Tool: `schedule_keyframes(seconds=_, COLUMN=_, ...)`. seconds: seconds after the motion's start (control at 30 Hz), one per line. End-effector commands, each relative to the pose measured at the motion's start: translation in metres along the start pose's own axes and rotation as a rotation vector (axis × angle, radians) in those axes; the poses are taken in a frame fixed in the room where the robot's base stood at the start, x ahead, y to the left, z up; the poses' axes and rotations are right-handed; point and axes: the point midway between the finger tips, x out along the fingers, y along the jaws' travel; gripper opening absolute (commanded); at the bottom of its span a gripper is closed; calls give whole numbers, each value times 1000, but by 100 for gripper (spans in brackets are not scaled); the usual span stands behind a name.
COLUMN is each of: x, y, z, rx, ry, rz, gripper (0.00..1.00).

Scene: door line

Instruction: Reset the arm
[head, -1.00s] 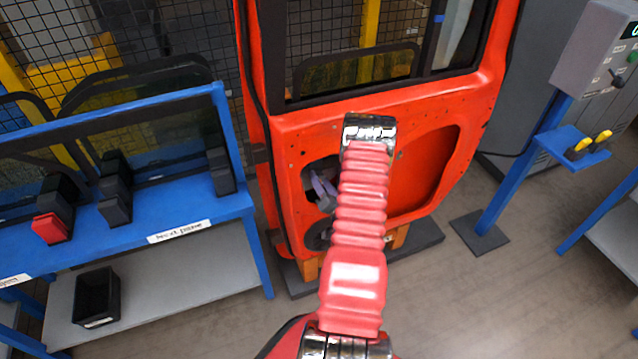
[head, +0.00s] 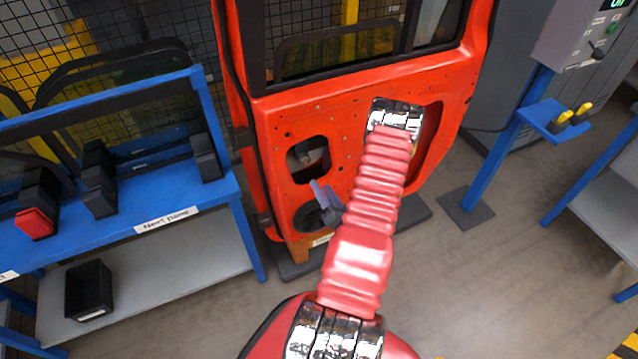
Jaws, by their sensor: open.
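My red ribbed arm (head: 375,195) reaches up from the bottom of the head view in front of an orange-red vehicle door (head: 310,115). My gripper (head: 322,193) shows as a small grey-purple shape left of the arm, over the lower left of the door panel. It is open, and no object shows between its fingers. Part of it is hidden behind the arm. I cannot tell its exact distance from the door.
A blue rack (head: 140,210) with dark glass panes and a "Next pane" label stands at left, with a black bin (head: 88,290) on its lower shelf. A control box (head: 580,35) on a blue post stands at right.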

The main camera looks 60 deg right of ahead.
Motion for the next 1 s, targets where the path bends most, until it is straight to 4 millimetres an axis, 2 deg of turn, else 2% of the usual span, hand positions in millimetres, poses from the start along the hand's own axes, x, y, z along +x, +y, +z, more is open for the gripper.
schedule_keyframes(seconds=0.77, x=-3, y=0, z=0, rx=-10, ry=-1, rz=0, gripper=47)
schedule_keyframes(seconds=0.87, x=-3, y=5, z=8, rx=-28, ry=-33, rz=21, gripper=47)
schedule_keyframes(seconds=1.0, x=-6, y=26, z=30, rx=-67, ry=-123, rz=99, gripper=47)
